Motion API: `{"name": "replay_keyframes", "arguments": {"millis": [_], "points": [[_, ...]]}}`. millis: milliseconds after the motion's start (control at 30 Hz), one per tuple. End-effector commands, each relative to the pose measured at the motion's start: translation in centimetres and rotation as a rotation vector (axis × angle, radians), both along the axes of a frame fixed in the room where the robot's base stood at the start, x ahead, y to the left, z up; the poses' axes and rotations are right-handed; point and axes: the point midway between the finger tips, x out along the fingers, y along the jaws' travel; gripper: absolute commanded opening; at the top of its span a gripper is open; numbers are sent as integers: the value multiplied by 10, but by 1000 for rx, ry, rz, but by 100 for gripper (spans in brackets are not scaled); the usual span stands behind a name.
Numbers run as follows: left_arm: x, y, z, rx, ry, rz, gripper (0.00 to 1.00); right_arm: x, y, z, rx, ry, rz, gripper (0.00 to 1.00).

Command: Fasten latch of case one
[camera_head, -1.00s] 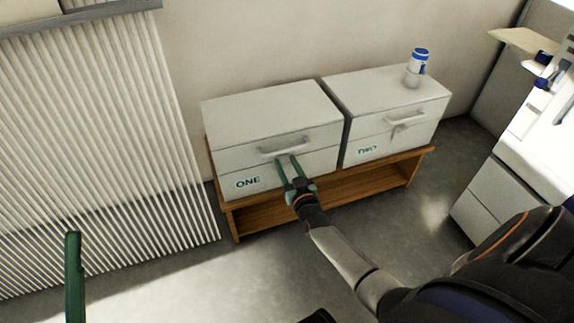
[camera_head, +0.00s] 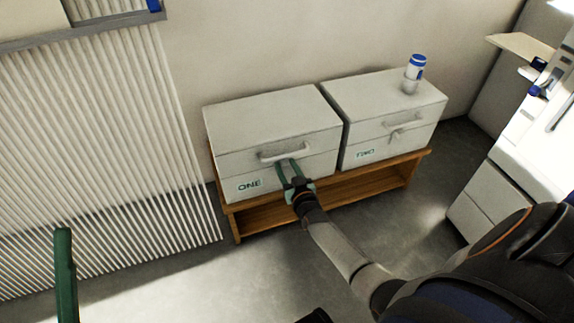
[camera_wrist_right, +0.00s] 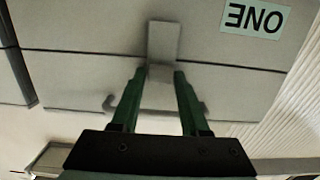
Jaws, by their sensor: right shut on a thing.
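Case one (camera_head: 235,165) is a light grey box with a green ONE label (camera_head: 249,185), standing at the left of a wooden bench. Its lid looks down, with a thin seam along the front. A handle (camera_head: 284,152) is on the lid front. The latch (camera_wrist_right: 163,40) is a small grey plate across the seam in the right wrist view. My right gripper (camera_head: 287,164) is at it, its green fingers (camera_wrist_right: 157,76) shut on the latch's lower part in that picture. One green finger of my left gripper (camera_head: 64,275) shows at lower left, away from the case.
Case two (camera_head: 390,140) stands close beside case one on the bench (camera_head: 330,195), with a blue and white can (camera_head: 414,73) on top. A white ribbed panel (camera_head: 110,130) is at left. The floor in front is clear.

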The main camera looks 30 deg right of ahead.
Motion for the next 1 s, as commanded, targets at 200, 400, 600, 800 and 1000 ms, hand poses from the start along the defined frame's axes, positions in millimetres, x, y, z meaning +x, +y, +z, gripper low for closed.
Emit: {"name": "replay_keyframes", "arguments": {"millis": [200,400,600,800,1000], "points": [[0,-1,-2,7,1,-1,100,2,-1,2,-1,-5,-1,55],[0,-2,-3,12,3,-4,100,1,-1,1,-1,-4,-1,65],[0,-2,-1,12,5,-6,100,-2,0,2,-1,-3,0,65],[0,-1,18,-2,5,-11,100,-28,7,7,0,1,0,65],[-1,2,42,-19,-4,-15,100,-71,17,13,-1,0,0,65]]}}
